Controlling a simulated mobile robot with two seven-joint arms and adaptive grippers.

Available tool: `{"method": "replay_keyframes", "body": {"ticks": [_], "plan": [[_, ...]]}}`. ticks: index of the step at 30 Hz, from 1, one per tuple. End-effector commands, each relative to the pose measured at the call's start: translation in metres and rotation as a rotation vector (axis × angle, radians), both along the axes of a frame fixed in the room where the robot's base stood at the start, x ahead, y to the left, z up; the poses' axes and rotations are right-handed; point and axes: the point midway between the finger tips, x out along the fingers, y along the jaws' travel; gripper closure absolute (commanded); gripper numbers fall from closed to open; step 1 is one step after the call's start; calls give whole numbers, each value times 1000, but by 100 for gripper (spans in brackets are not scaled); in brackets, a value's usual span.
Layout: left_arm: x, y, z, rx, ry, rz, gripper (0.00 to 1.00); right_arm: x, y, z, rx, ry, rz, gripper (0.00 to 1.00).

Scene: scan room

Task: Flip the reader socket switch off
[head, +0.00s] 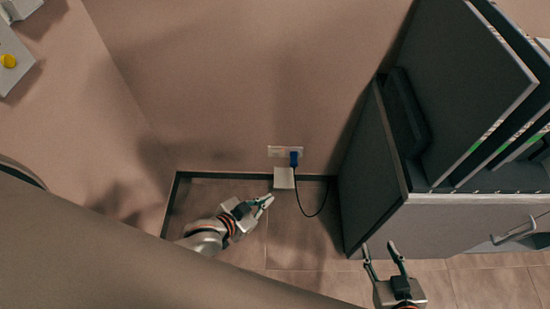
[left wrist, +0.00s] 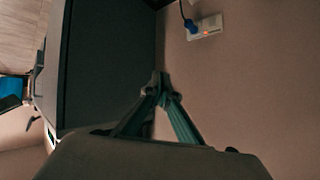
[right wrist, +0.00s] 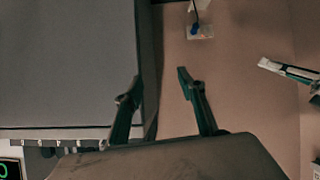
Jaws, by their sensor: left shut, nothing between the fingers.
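The reader socket (head: 274,151) is a pale plate low on the wall, with a blue plug (head: 294,158) in it and a dark cable hanging from the plug. In the left wrist view the socket plate (left wrist: 213,24) shows a small orange-red glow beside the blue plug (left wrist: 192,27). The switch's position is too small to tell. My left gripper (head: 268,199) is shut and empty, below the socket and apart from it. The socket also shows in the right wrist view (right wrist: 206,33). My right gripper (head: 384,252) is open and empty, by the cabinet's lower front.
A small white box (head: 284,178) is just below the socket, close to my left fingertips. A large grey cabinet (head: 370,175) with upright panels (head: 470,80) on it stands right of the socket. Tiled floor (head: 310,250) is clear between my grippers.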

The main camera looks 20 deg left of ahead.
Motion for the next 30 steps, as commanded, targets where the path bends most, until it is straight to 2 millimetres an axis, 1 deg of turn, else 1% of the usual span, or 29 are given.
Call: {"method": "replay_keyframes", "body": {"ticks": [1, 4, 7, 11, 14, 17, 18, 20, 21, 25, 27, 30], "plan": [[15, -6, -24, 19, 5, -37, 100, -2, 3, -14, 6, 6, 4, 60], [45, -16, -46, 57, 0, -109, 100, 2, 8, -16, 17, -9, 9, 60], [73, -20, -69, 103, 1, -173, 100, 4, 13, -19, 27, -18, 13, 60], [103, -18, -95, 163, 7, -238, 100, 7, 17, -22, 38, -25, 18, 60], [127, -10, -119, 217, 20, -281, 100, 6, 20, -27, 47, -24, 20, 60], [152, 5, -147, 283, 42, -322, 100, 5, 24, -34, 58, -17, 21, 60], [163, 14, -158, 311, 53, -336, 100, 4, 25, -37, 61, -14, 23, 60], [178, 27, -173, 354, 67, -353, 100, 3, 26, -41, 67, -8, 23, 60], [188, 37, -182, 379, 78, -362, 100, 2, 27, -43, 70, -6, 23, 60], [217, 67, -201, 453, 102, -380, 100, 2, 29, -47, 79, -1, 22, 60], [228, 80, -206, 481, 113, -383, 100, 2, 29, -48, 83, 0, 22, 60], [240, 93, -209, 509, 120, -384, 100, 2, 30, -48, 85, -1, 22, 60]]}}
